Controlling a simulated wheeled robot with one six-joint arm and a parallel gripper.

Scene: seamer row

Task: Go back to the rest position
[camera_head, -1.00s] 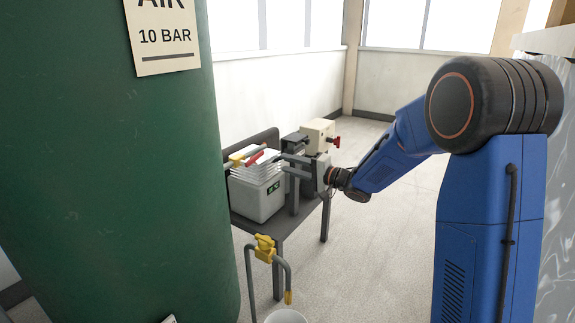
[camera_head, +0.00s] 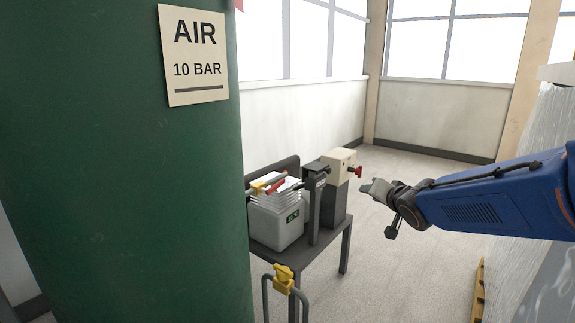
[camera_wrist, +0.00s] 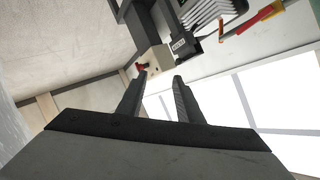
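My gripper (camera_head: 377,189) is to the right of the small dark bench (camera_head: 330,232), in the air and apart from it in the head view. In the wrist view its two fingers (camera_wrist: 161,76) stand apart with nothing between them, so it is open and empty. My blue arm comes in from the right edge of the head view.
The bench bears a grey crate (camera_head: 272,225) of white sheets, red- and yellow-handled tools, a dark post (camera_head: 316,205) and a beige block (camera_head: 340,165) with a red knob (camera_head: 358,172). A green air tank (camera_head: 130,200) fills the left.

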